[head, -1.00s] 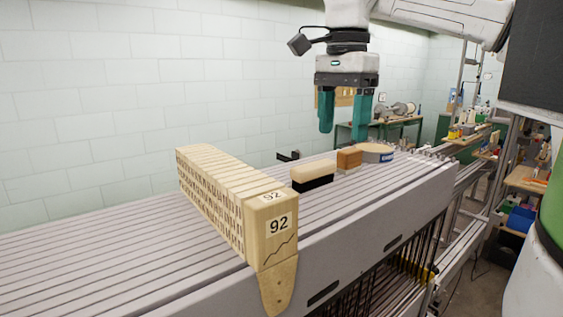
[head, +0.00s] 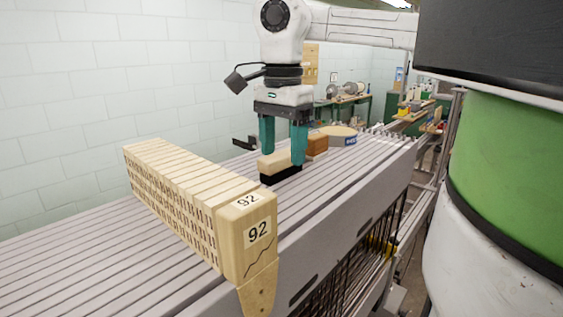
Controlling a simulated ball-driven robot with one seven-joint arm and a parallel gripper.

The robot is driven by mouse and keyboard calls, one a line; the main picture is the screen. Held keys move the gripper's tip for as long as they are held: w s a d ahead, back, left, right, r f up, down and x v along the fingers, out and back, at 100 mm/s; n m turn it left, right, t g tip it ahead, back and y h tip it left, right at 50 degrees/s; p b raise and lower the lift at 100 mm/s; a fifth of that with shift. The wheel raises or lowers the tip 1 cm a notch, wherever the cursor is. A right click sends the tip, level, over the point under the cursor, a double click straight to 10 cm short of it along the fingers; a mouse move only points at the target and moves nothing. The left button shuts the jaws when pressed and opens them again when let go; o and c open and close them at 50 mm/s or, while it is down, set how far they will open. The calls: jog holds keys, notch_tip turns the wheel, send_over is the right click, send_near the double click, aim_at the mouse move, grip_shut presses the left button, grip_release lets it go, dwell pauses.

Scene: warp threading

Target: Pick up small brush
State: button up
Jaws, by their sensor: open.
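The small brush (head: 275,165) has a pale wooden back and dark bristles. It lies bristles down on the slatted grey top, just behind the wooden block marked 92. My gripper (head: 283,158) points straight down at the brush with its two teal fingers apart. One finger is at the brush's far left side and the other overlaps its right end in the picture. I cannot tell whether either finger touches the brush. The right finger hides part of the brush.
The long slotted wooden block (head: 180,190) marked 92 stands close in front of the brush. The slatted top (head: 95,245) is clear at the left.

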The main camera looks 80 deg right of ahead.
aim_at(282, 153)
jog(key=shift+f, duration=1.5)
jog(key=c, duration=1.1)
